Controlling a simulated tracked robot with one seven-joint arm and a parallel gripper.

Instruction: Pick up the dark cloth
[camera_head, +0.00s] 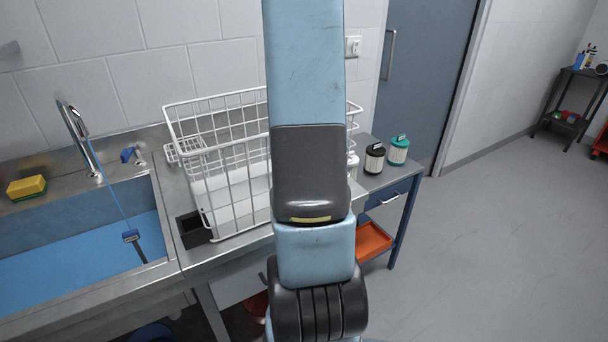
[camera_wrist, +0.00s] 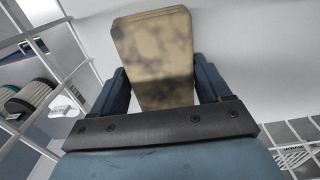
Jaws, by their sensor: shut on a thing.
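In the wrist view my gripper (camera_wrist: 160,88) is shut on a flat, tan piece blotched with dark stains (camera_wrist: 153,48), which I take to be the dark cloth. It stands up between the two blue fingers, with its lower end hidden by the gripper's dark front bar. A pale surface lies behind it. In the head view my arm hides the gripper and the held piece. No other dark cloth shows in either view.
White wire rack (camera_head: 215,105) stands around the gripper, its bars close on both sides in the wrist view. A sink (camera_head: 75,262) and a yellow-green sponge (camera_head: 26,187) are left. Two jars (camera_head: 398,150) stand on a side table at right. The floor at right is clear.

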